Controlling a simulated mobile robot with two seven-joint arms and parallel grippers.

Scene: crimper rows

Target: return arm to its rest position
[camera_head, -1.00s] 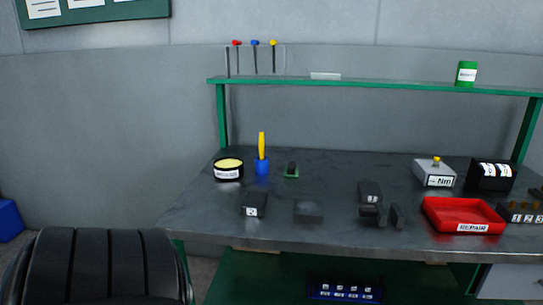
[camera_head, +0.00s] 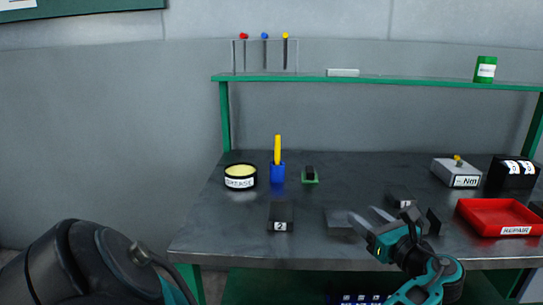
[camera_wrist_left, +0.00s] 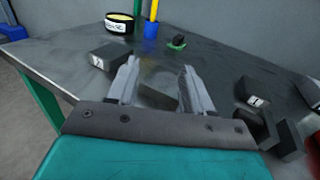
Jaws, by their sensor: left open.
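My right gripper is not in view.
A black block labelled 2 (camera_head: 281,216), a grease tin (camera_head: 240,177), a blue cup (camera_head: 278,174) and a small green-based part (camera_head: 310,176) stand on the left half. A red repair tray (camera_head: 497,217) and a torque box (camera_head: 456,172) are at the right. A green shelf (camera_head: 380,82) runs above.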

